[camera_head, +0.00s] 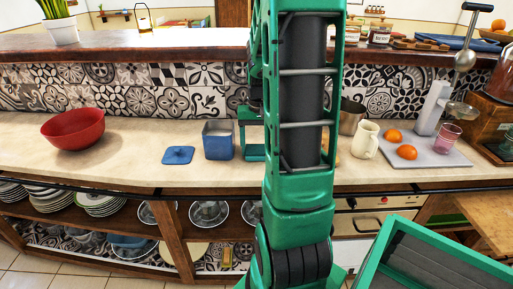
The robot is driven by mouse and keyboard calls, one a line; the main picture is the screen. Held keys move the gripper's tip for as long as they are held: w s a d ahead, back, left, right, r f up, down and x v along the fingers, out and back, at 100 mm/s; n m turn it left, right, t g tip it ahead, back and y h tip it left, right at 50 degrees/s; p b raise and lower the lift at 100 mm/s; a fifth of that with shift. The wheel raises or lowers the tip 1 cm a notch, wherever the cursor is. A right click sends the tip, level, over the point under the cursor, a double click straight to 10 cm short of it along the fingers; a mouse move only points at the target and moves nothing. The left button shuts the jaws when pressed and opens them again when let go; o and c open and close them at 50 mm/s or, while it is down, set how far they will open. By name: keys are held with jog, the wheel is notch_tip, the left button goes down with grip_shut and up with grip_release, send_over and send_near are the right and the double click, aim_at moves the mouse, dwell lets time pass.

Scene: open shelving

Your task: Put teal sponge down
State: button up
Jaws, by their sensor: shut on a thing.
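My arm stands upright in the middle of the view and hides most of my gripper. A green part of my gripper (252,153) shows just left of the arm, low over the counter (110,165) and right of a blue canister (218,146). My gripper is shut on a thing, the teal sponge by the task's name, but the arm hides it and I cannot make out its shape. I cannot tell whether it touches the counter.
A flat blue lid-like piece (178,155) lies left of the canister. A red bowl (73,129) stands farther left. Right of my arm are a cream mug (366,140) and a board (440,157) with oranges (407,152). The counter between bowl and blue piece is clear.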

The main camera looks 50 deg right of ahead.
aim_at(259, 148)
jog(key=o, duration=1.1)
jog(key=shift+f, duration=0.1)
jog(key=shift+o, duration=0.2)
notch_tip(259, 148, up, 12)
jog(key=s+a+f+n, duration=0.1)
jog(key=s+a+f, duration=0.1)
jog(key=s+a, duration=0.5)
jog(key=s+a+f+n, duration=0.2)
jog(key=s+a, duration=0.4)
jog(key=a, duration=0.3)
jog(key=shift+s+a+f, duration=0.3)
jog(key=shift+s+a, duration=0.05)
jog(key=shift+s, duration=0.05)
